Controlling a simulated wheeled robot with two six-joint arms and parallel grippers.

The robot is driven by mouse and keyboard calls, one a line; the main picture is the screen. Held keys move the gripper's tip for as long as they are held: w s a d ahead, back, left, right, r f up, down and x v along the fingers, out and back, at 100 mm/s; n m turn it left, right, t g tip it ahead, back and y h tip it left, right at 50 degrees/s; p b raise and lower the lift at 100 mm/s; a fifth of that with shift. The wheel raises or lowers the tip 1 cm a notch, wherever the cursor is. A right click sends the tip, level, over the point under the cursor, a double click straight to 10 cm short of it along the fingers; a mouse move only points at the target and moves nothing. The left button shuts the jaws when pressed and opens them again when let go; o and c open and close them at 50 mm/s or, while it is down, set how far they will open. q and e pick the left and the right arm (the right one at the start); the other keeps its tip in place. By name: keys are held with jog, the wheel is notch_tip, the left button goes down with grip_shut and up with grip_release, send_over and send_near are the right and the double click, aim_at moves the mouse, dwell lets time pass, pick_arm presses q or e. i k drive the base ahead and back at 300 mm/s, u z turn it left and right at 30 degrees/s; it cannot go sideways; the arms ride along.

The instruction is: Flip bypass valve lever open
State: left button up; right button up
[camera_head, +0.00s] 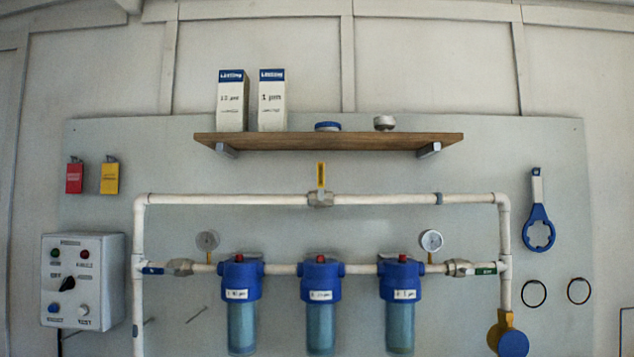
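The bypass valve (320,199) sits in the middle of the upper horizontal white pipe (240,200). Its yellow lever (321,175) stands upright, square to the pipe, below the wooden shelf. Neither of my grippers is in view, and nothing touches the lever.
The wooden shelf (330,140) above holds two boxes and two small round items. Below are several blue filter housings (320,280), two gauges and two inline valves. A control box (82,281) is at left; a blue wrench (538,220) hangs at right. The board around the lever is clear.

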aim_at(320, 165)
jog(key=k, duration=1.35)
jog(key=u, duration=0.65)
jog(key=i, duration=1.95)
jog(key=z, duration=0.65)
